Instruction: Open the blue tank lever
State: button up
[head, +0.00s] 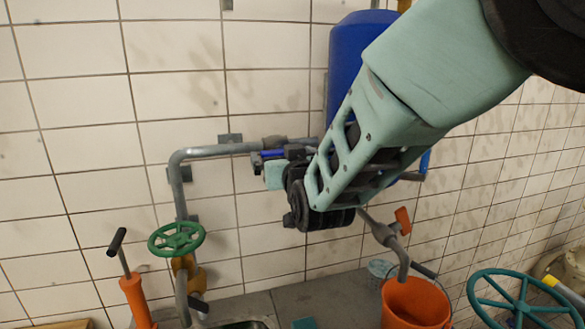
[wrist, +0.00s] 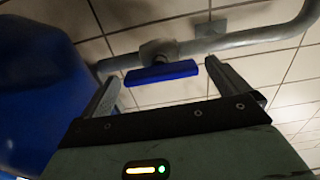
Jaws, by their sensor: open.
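A blue lever (head: 272,154) sits on the grey pipe left of the blue tank (head: 350,60), partly hidden by my gripper in the head view. In the wrist view the blue lever (wrist: 162,73) lies crosswise below its valve on the pipe. My gripper (wrist: 158,76) is open and empty, with one finger to each side of the lever. Contact between fingers and lever cannot be made out. The tank fills the left of the wrist view (wrist: 40,95). My arm covers much of the tank in the head view.
A green handwheel (head: 177,239) and an orange hand pump (head: 137,300) stand at left. An orange bucket (head: 415,305) is under a spout with an orange-handled valve (head: 402,220). A teal wheel (head: 520,298) is at lower right. The tiled wall is close behind the pipe.

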jog(key=b+v, duration=0.4)
jog(key=v, duration=1.3)
jog(key=shift+b, duration=0.4)
jog(key=shift+r, duration=0.1)
